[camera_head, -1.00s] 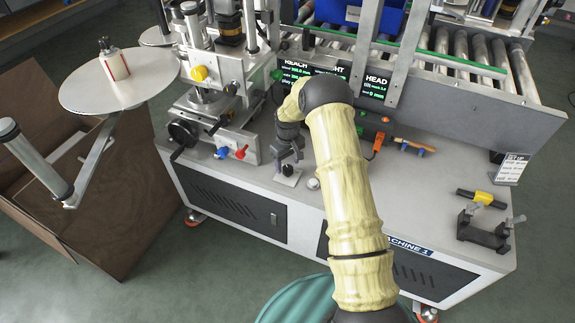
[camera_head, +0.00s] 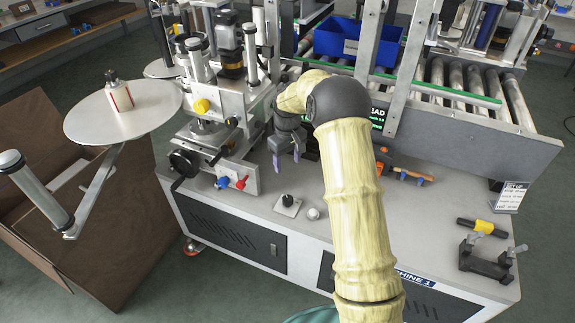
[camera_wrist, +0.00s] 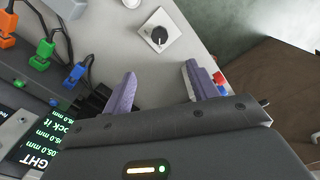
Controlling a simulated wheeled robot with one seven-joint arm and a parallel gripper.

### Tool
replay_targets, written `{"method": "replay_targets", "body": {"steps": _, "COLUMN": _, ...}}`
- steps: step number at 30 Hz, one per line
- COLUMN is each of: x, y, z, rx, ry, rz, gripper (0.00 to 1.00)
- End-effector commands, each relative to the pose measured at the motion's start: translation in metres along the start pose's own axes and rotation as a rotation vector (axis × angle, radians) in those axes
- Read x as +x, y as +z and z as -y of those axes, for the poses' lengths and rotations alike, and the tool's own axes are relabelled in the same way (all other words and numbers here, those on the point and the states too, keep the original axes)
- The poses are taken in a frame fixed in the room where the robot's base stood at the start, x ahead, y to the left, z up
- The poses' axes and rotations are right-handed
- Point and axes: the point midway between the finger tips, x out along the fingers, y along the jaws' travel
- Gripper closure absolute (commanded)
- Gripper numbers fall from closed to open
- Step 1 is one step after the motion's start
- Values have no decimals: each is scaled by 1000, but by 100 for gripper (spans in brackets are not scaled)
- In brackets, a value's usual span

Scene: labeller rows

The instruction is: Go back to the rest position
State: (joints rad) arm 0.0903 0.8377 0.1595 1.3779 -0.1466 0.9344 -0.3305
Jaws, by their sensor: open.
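My gripper (camera_head: 286,160) is open and empty, raised above the grey machine table beside the labeller. In the wrist view its two purple fingers (camera_wrist: 157,90) stand apart with nothing between them. A black knob on a square light plate (camera_head: 287,205) sits on the table below my gripper. The knob plate also shows in the wrist view (camera_wrist: 159,38), beyond the fingertips. My arm hides much of the display panel behind it.
The labeller head with its yellow knob (camera_head: 201,106) stands close left of my gripper. A roller conveyor (camera_head: 470,92) and a blue bin (camera_head: 358,42) are behind. A black clamp stand (camera_head: 487,260) is at the table's right. The front middle of the table is mostly clear.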

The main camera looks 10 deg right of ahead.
Motion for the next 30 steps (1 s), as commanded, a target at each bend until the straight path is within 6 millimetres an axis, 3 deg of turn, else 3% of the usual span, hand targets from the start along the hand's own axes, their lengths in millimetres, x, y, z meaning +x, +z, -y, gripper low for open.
{"method": "replay_targets", "body": {"steps": 12, "x": -1, "y": 1, "z": 1, "rx": 1, "ry": 1, "rz": -1, "gripper": 41}}
{"method": "replay_targets", "body": {"steps": 17, "x": -13, "y": 14, "z": 9, "rx": 20, "ry": 10, "rz": -14, "gripper": 41}}
{"method": "replay_targets", "body": {"steps": 23, "x": -41, "y": 56, "z": 32, "rx": 88, "ry": 30, "rz": -51, "gripper": 41}}
{"method": "replay_targets", "body": {"steps": 30, "x": -66, "y": 124, "z": 63, "rx": 195, "ry": 49, "rz": -108, "gripper": 41}}
